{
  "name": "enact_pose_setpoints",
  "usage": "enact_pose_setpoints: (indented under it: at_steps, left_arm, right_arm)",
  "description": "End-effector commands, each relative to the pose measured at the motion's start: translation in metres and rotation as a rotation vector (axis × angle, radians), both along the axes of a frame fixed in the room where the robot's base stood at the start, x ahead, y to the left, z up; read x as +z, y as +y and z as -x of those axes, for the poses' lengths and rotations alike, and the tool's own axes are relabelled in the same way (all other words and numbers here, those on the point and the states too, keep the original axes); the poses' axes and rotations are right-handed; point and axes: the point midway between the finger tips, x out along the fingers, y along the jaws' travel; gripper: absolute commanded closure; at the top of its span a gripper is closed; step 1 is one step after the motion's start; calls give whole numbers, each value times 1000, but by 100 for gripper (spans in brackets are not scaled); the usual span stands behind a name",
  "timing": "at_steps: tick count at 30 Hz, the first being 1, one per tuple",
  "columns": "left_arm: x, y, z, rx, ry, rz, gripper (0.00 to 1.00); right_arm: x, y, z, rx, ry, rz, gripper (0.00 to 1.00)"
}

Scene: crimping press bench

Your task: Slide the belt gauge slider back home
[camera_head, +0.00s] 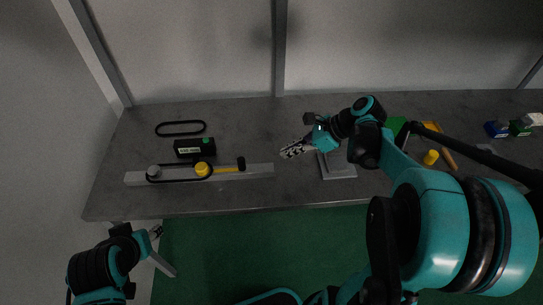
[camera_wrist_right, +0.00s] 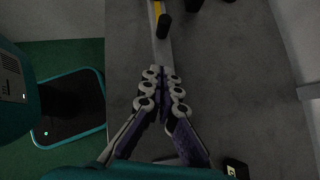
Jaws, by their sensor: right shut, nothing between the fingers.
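The belt gauge is a grey rail (camera_head: 258,170) near the front left of the bench. Its yellow slider (camera_head: 202,169) has a yellow bar ending in a black knob (camera_head: 241,164). A black belt (camera_head: 178,180) loops around the slider's yellow wheel and a grey post (camera_head: 153,171) at the left. My right gripper (camera_head: 285,153) is shut and empty, just right of the rail's right end, apart from the knob. In the right wrist view, the shut fingers (camera_wrist_right: 163,82) point toward the knob (camera_wrist_right: 164,26). My left gripper (camera_head: 157,231) is below the bench's front edge; its jaw state is unclear.
A black display box (camera_head: 194,148) with a green button stands behind the rail. A loose black belt (camera_head: 180,128) lies behind it. A grey plate (camera_head: 338,171) sits right of the rail, by my right arm. Yellow, green and blue items (camera_head: 496,129) stand farther right.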

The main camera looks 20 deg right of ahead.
Motion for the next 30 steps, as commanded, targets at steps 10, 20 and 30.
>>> enact_pose_setpoints:
  at_steps: [10, 20, 30]
  left_arm:
    - [-28, 0, 0, 0, 0, 0, 58]
    - [-44, 0, 0, 0, 0, 0, 58]
    - [-45, 0, 0, 0, 0, 0, 58]
  right_arm:
    - [-52, 43, -25, 6, -3, 4, 100]
    - [-67, 83, -48, 6, -3, 4, 100]
    - [-65, 91, -54, 4, -3, 5, 100]
